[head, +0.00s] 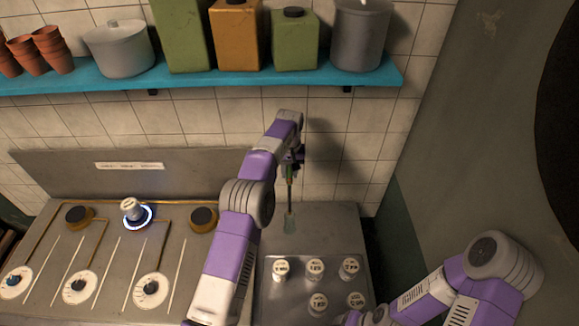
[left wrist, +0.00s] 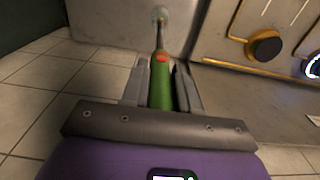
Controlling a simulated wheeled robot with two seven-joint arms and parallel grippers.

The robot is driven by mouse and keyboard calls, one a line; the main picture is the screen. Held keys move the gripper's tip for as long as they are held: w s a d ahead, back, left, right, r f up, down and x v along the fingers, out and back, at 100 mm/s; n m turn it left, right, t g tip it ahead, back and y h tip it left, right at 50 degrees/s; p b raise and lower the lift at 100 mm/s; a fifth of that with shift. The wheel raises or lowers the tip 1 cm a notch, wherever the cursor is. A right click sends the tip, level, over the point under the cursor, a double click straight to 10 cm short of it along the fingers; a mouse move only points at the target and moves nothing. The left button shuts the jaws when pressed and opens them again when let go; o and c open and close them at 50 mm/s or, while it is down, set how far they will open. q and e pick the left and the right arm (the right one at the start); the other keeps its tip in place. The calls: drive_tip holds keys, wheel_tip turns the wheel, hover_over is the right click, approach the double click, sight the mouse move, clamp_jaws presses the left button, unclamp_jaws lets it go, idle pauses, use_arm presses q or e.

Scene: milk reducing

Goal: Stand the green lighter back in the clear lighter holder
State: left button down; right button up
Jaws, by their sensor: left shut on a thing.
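The green lighter (left wrist: 161,90) has a red button and a long dark metal stem. My left gripper (head: 293,158) is shut on its green handle, with one finger on each side in the left wrist view (left wrist: 161,88). In the head view the lighter (head: 290,172) hangs nearly upright, stem down. The clear lighter holder (head: 289,224) stands on the grey counter below it and also shows at the top of the left wrist view (left wrist: 160,14). The stem's lower end reaches the holder's mouth; I cannot tell how deep it is. My right gripper's fingers are out of view.
A metal tray (head: 270,292) with several white-capped bottles (head: 315,268) lies in front of the holder. A blue shelf (head: 200,80) with pots and canisters hangs behind.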

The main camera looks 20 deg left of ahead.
sight(290, 183)
use_arm(q)
drive_tip(key=shift+f+b, duration=2)
drive_tip(key=shift+f, duration=2.55)
drive_tip(key=c, duration=0.8)
unclamp_jaws()
wheel_tip(290, 183, up, 8)
drive_tip(key=shift+f, duration=0.2)
